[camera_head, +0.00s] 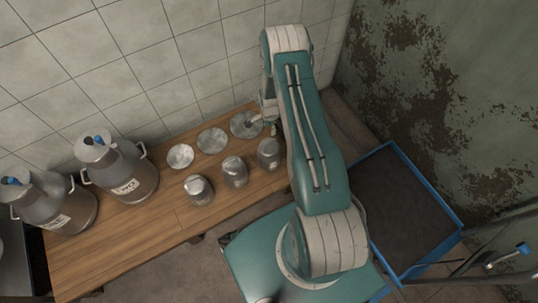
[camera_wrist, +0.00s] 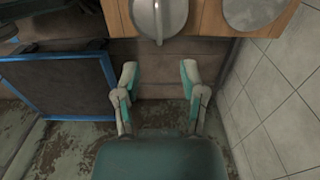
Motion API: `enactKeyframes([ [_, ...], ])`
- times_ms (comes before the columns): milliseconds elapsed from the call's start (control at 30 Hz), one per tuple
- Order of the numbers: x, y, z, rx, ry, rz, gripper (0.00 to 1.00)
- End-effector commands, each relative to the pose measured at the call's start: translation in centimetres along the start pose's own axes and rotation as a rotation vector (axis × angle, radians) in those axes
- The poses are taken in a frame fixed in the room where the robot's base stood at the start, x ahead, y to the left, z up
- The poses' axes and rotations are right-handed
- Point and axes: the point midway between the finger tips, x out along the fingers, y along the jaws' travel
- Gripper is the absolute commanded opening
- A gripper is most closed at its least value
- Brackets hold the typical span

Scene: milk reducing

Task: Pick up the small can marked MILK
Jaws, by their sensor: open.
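Three small metal cans stand in a row on the wooden table: a left can (camera_head: 199,190), a middle can (camera_head: 234,172) and a right can (camera_head: 269,154). No MILK marking is readable on any of them. My gripper (camera_wrist: 159,78) is open and empty, its two fingers spread apart in the wrist view. In that view, one metal can (camera_wrist: 158,18) is at the top edge, beyond the fingertips and partly cut off. It appears to be the right can. In the head view my gripper is mostly hidden by my arm near the right can.
Three round metal discs, left (camera_head: 180,156), middle (camera_head: 212,141) and right (camera_head: 246,125), lie behind the cans. Two large labelled churns (camera_head: 120,170) (camera_head: 62,205) stand at the table's left. A blue-edged platform (camera_head: 400,205) is at right. The tiled wall (camera_head: 170,60) borders the table.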

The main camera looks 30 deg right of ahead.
Motion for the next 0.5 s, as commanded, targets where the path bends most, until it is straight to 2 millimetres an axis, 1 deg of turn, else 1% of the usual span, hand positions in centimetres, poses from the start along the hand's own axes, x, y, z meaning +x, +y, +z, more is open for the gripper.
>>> enactKeyframes([
  [300, 4.5, 0.1, 0.1, 0.001, -0.001, 0.002, 0.54],
  [500, 6.0, 0.1, 0.1, 0.0, -0.001, 0.001, 0.54],
])
